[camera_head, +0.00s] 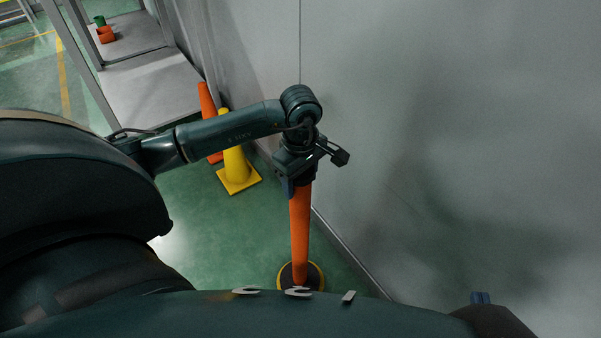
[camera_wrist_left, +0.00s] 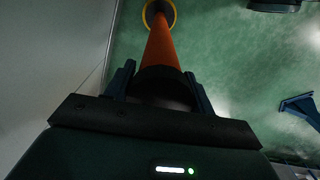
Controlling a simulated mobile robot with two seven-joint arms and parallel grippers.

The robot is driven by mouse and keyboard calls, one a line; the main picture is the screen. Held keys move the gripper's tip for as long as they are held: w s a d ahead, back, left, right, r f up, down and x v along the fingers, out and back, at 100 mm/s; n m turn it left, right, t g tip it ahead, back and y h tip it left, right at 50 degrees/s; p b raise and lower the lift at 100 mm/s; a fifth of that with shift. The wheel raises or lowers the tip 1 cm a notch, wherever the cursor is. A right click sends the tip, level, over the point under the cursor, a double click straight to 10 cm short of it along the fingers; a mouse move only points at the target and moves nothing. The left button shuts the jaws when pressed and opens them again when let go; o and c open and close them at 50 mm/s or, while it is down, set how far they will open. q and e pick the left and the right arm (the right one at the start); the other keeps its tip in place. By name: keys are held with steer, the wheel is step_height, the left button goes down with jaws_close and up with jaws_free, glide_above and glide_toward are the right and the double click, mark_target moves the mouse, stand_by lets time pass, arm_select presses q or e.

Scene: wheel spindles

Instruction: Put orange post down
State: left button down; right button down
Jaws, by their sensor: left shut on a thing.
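The orange post (camera_head: 300,235) stands roughly upright beside the grey wall. Its round dark base with a yellow rim (camera_head: 317,277) is at the bottom, over the green floor; I cannot tell if it touches the floor. My left gripper (camera_head: 299,184) is shut on the upper part of the post. In the left wrist view the post (camera_wrist_left: 159,48) runs away from between the blue fingers of my left gripper (camera_wrist_left: 162,85) to the yellow-rimmed base.
A yellow cone (camera_head: 236,166) and an orange cone (camera_head: 207,103) stand on the floor left of the post. The grey wall (camera_head: 450,130) is close on the right. A metal-framed shelf (camera_head: 150,90) with small orange and green items (camera_head: 104,32) is at the upper left.

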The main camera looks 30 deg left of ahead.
arm_select(q)
steer(key=shift+w+r, duration=0.1)
steer(key=shift+r, duration=0.1)
steer(key=shift+f, duration=0.15)
steer(key=c, duration=0.5)
jaws_free()
